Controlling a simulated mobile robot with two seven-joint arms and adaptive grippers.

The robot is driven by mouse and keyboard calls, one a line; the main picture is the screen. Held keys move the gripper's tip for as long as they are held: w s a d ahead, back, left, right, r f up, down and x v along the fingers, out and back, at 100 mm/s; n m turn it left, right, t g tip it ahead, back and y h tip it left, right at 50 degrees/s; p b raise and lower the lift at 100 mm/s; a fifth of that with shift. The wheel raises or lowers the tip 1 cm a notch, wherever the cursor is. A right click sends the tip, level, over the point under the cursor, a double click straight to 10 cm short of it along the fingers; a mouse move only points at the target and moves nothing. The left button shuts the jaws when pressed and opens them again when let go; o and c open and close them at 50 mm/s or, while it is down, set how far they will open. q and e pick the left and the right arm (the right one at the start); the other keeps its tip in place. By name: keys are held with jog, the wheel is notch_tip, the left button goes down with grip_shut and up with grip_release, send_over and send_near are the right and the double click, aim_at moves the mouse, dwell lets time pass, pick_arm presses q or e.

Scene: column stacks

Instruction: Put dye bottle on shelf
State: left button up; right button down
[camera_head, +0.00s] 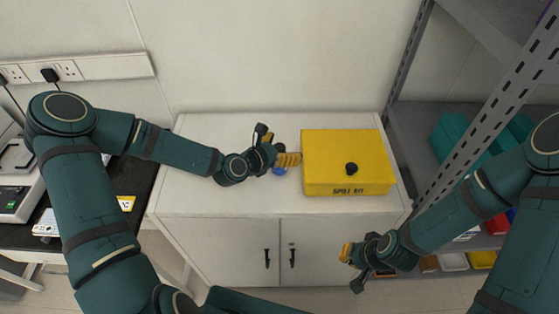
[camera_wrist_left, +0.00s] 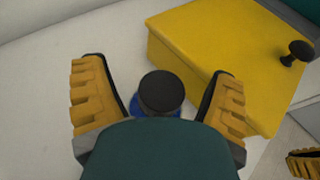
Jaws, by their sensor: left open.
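The dye bottle, blue with a black cap (camera_wrist_left: 161,92), stands on the white cabinet top between the fingers of my left gripper (camera_wrist_left: 158,78). In the head view only a bit of its blue body (camera_head: 279,171) shows below the yellow fingers of my left gripper (camera_head: 288,159). The left gripper is open, with a finger on either side of the bottle. Contact with the bottle cannot be made out. The grey metal shelf (camera_head: 408,122) stands to the right of the cabinet. My right gripper (camera_head: 347,253) hangs in front of the cabinet; its opening is unclear.
A yellow spill kit box (camera_head: 325,150) with a black knob sits just right of the bottle on the white cabinet (camera_head: 230,202). Teal bins (camera_head: 449,132) stand on the shelf, behind a grey upright post (camera_head: 480,140). A black bench (camera_head: 125,180) with equipment is at left.

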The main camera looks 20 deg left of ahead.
pick_arm(q)
grip_shut()
dwell(0.3)
dwell(0.3)
